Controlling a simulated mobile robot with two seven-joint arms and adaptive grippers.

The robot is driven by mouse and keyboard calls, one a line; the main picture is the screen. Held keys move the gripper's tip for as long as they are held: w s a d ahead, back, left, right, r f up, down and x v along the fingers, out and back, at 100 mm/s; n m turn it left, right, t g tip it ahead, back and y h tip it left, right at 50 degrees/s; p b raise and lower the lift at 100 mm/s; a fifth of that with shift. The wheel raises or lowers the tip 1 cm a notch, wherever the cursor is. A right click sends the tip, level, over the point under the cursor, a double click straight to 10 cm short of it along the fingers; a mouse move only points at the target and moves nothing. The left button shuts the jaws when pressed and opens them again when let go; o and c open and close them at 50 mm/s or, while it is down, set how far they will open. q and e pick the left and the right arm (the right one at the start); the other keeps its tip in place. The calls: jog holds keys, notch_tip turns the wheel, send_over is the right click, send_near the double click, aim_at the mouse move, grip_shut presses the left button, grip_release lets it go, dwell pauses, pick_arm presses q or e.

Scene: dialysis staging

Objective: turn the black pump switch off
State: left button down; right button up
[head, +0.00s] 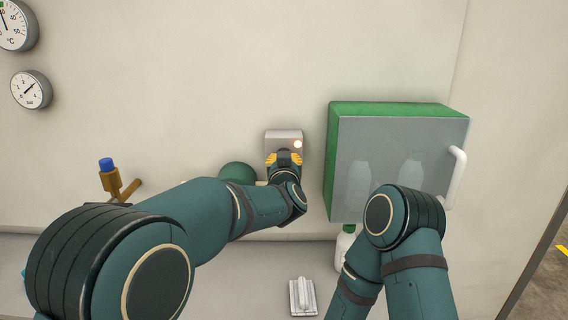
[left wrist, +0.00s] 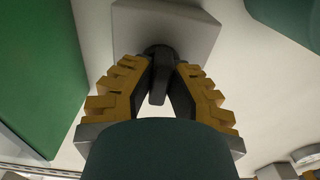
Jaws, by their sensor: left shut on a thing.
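The black pump switch (left wrist: 158,82) is a dark rotary knob on a grey switch box (head: 284,136) fixed to the wall; the box also shows in the left wrist view (left wrist: 165,22). A small pale lamp (head: 298,144) on the box looks lit. My left gripper (head: 284,158) is at the box with its yellow-padded fingers closed on both sides of the knob, as the left wrist view (left wrist: 160,68) shows. The knob's handle points roughly along the gripper in that view. In the head view my gripper hides most of the knob. My right gripper is out of view.
A green cabinet (head: 332,155) with a clear front and white handle (head: 456,176) hangs close right of the switch box. A brass valve with a blue cap (head: 106,164) is at left. Two gauges (head: 31,90) hang upper left. A white object (head: 302,296) lies on the counter below.

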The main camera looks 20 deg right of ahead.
pick_arm(q)
jog(key=shift+r, duration=0.15)
jog(key=c, duration=0.9)
grip_release()
jog(key=shift+c, duration=0.2)
jog(key=v, duration=1.2)
